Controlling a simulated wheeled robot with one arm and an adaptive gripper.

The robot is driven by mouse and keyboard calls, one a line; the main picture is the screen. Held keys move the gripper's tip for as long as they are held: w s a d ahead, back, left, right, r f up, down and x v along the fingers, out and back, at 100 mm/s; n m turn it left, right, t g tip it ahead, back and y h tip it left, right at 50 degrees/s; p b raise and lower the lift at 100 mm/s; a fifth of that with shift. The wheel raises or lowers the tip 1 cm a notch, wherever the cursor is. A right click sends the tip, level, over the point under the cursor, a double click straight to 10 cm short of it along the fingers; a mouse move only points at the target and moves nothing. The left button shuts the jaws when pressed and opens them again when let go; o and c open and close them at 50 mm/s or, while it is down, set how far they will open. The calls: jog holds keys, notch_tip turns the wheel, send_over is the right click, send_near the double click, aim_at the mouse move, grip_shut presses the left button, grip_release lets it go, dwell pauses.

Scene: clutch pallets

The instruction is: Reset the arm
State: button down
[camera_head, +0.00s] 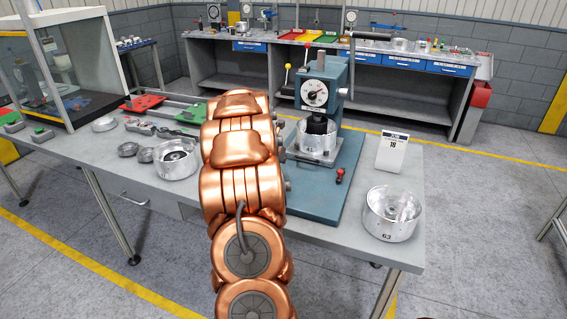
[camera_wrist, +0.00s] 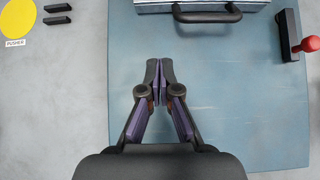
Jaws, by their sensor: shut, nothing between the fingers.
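My copper arm (camera_head: 240,180) rises through the middle of the head view, in front of the workbench. My gripper (camera_wrist: 160,85) shows in the wrist view with its two fingers together and nothing between them. It points at the blue-green base plate (camera_wrist: 230,120) of the press. A dark handle (camera_wrist: 207,15) lies just beyond the fingertips; I cannot tell the height gap. My gripper is hidden in the head view.
The press (camera_head: 322,85) stands on the bench with a metal part under it. A metal pot (camera_head: 391,214) and a sign (camera_head: 392,152) sit at right. Another pot (camera_head: 176,160) and small dishes lie left.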

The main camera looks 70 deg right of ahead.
jog(key=shift+v, duration=1.3)
jog(key=shift+a, duration=0.1)
jog(key=w+a+r+m+y, duration=0.1)
jog(key=w+a+r+m, duration=0.2)
jog(key=a, duration=0.5)
jog(key=w+a+r+m, duration=0.2)
jog(key=w+a+m, duration=0.15)
jog(key=a, duration=0.45)
jog(key=a+r+m+y, duration=0.1)
jog(key=a+m+y, duration=0.35)
jog(key=a, duration=1.95)
jog(key=s+a+m+y, duration=0.1)
jog(key=s+a, duration=0.3)
jog(key=a, duration=0.4)
jog(key=s+a+m+g+y, duration=0.1)
jog(key=s+a+m, duration=0.2)
jog(key=s+a, duration=0.2)
jog(key=s+a+m+y, duration=0.1)
jog(key=s+a, duration=0.3)
jog(key=a, duration=0.8)
jog(key=shift+s+f+m, duration=0.25)
jog(key=shift+s+m, duration=0.1)
jog(key=shift+m, duration=0.45)
jog(key=shift+d+y, duration=0.15)
jog(key=shift+y, duration=0.1)
